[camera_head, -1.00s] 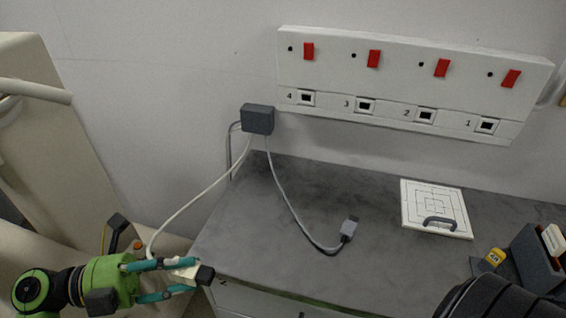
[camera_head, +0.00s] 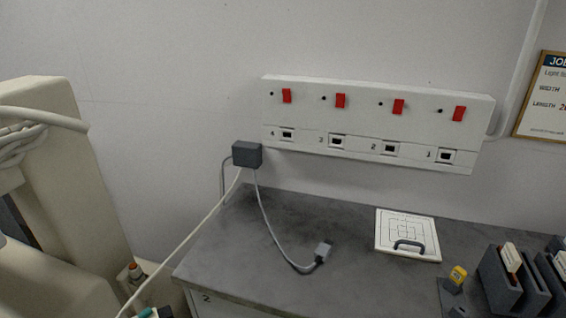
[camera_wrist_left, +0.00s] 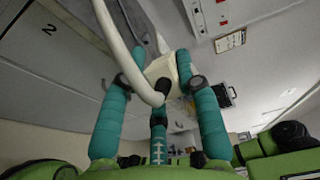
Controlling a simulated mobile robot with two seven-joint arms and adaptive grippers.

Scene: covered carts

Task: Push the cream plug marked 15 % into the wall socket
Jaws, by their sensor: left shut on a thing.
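My left gripper (camera_wrist_left: 165,70) is shut on the cream plug (camera_wrist_left: 163,72) in the left wrist view. The plug's marking cannot be read. Its white cable (camera_wrist_left: 118,45) runs up from it. In the head view only teal finger parts of this gripper (camera_head: 152,313) show at the bottom edge, and the plug is out of sight there. The white wall socket panel (camera_head: 360,112) has a row of numbered sockets, with socket 4 (camera_head: 287,134) at left and socket 1 (camera_head: 445,156) at right, under red switches. The plug is well apart from the panel. My right gripper is not in view.
A grey box (camera_head: 247,154) on the wall feeds both cables. A grey plug (camera_head: 323,251) lies on the dark worktop (camera_head: 240,245). A white board with a handle (camera_head: 407,232), a yellow tag (camera_head: 458,275) and dark holders (camera_head: 500,280) stand right.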

